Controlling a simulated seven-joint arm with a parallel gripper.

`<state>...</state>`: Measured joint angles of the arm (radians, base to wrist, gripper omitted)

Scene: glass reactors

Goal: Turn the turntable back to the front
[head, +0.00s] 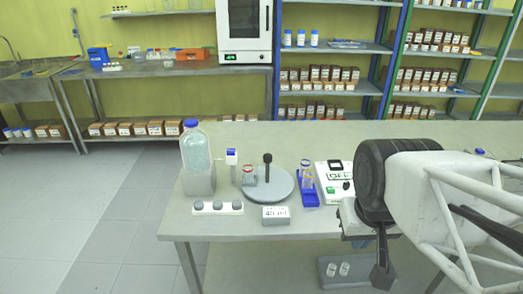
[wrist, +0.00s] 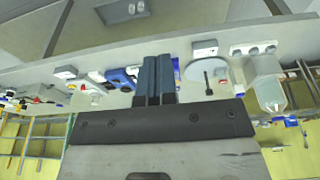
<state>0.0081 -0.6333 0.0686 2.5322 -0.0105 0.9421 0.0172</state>
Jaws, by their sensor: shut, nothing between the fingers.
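The turntable (head: 283,190) is a round grey disc on the table, with an upright black knob post (head: 267,165). A small glass vessel with red on it (head: 249,174) stands at the disc's left edge. My gripper (head: 383,280) points down in front of the table, to the right of the turntable and well apart from it. In the wrist view its two dark fingers (wrist: 155,80) are together and empty. The turntable also shows upside down in the wrist view (wrist: 195,72), beside the fingers.
A large blue-capped bottle (head: 196,158), a blue-topped dispenser (head: 231,160) and a three-knob panel (head: 217,208) stand left. A "40 ml" display (head: 275,215) sits before the disc. A blue vial rack (head: 307,192) and white device (head: 335,183) stand right. Two small glasses stand on a low grey plate (head: 360,263).

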